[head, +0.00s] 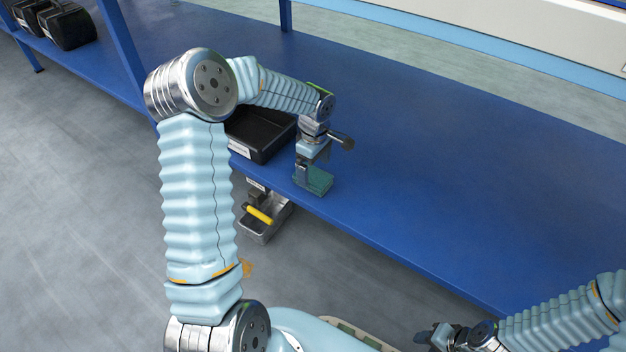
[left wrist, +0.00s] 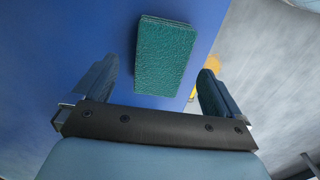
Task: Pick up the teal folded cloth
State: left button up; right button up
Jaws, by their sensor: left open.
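The teal folded cloth (head: 318,181) lies on the blue bench top close to its front edge. In the left wrist view the cloth (left wrist: 164,57) is a flat rectangle ahead of the jaws, between the lines of the two fingers. My left gripper (head: 303,178) is over the cloth's left side in the head view and hides part of it. Its fingers (left wrist: 155,82) are apart with nothing between them; I cannot tell the exact height above the cloth. My right gripper (head: 437,338) is at the lower right, away from the bench top; its jaws are too unclear to read.
A black bin (head: 262,140) stands on the blue bench (head: 450,170) just left of the cloth. Below the front edge is a metal tray (head: 262,228) with a yellow-handled item (head: 259,214). More black bins (head: 66,27) sit at the far left. The bench right of the cloth is clear.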

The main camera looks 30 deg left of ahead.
aim_at(313, 175)
pick_arm(q)
notch_tip(313, 175, down, 4)
jog(key=shift+a, duration=0.15)
jog(key=c, duration=1)
jog(key=shift+c, duration=0.2)
jog(key=shift+r, duration=0.55)
notch_tip(313, 175, up, 3)
jog(key=shift+f, duration=0.2)
jog(key=s+d+r, duration=0.1)
jog(key=r, duration=0.1)
jog(key=s+d+r, duration=0.1)
jog(key=r, duration=0.1)
jog(key=s+d+r+p, duration=0.1)
jog(key=d+r, duration=0.1)
jog(key=shift+s, duration=0.15)
jog(key=s+d+r, duration=0.3)
jog(key=s+d, duration=0.2)
jog(key=d, duration=0.1)
jog(key=shift+s+d+r, duration=0.2)
jog(key=shift+s+d, duration=0.15)
jog(key=shift+s, duration=0.05)
